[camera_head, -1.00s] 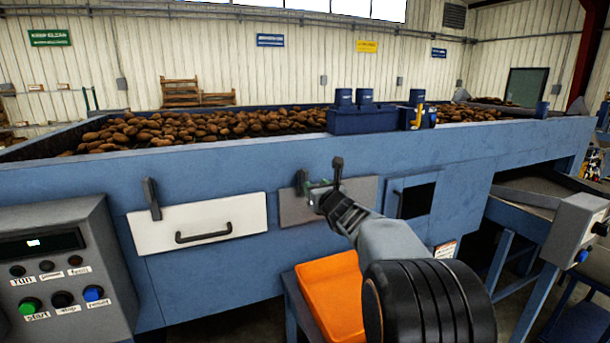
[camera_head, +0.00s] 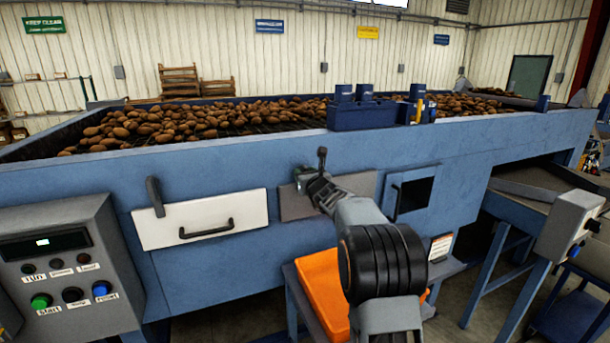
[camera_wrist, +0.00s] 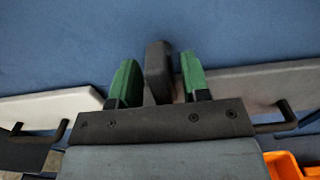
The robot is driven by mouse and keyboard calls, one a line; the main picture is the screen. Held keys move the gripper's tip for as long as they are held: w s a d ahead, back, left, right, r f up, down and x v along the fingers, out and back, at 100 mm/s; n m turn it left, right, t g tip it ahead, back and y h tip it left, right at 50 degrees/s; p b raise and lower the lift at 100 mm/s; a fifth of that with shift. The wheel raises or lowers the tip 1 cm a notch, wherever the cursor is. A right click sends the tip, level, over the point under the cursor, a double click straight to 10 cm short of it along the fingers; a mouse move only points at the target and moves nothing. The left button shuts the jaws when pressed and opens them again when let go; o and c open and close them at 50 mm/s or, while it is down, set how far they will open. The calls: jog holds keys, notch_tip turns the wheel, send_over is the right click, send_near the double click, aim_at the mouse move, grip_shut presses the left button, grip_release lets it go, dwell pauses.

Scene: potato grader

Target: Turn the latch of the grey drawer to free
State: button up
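The grey drawer (camera_head: 291,207) is set in the blue machine front, right of the white drawer, with my arm in front of part of it. It also shows on the right of the wrist view (camera_wrist: 255,84), with a dark handle. Its dark latch (camera_wrist: 158,62) stands about upright at the drawer's upper left. My gripper (camera_wrist: 158,82) is open, with one green fingertip on each side of the latch. A narrow gap shows on each side, so it does not look clamped. In the head view my gripper (camera_head: 308,177) covers most of the latch.
The white drawer (camera_head: 165,223) has its own upright dark latch (camera_head: 155,197). A control box (camera_head: 60,265) stands at the left. An orange crate (camera_head: 322,290) sits below the grey drawer. A dark square opening (camera_head: 414,195) lies to its right. Potatoes lie on top.

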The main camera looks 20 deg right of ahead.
grip_shut()
jog(key=shift+a+b, duration=0.1)
jog(key=shift+b, duration=0.2)
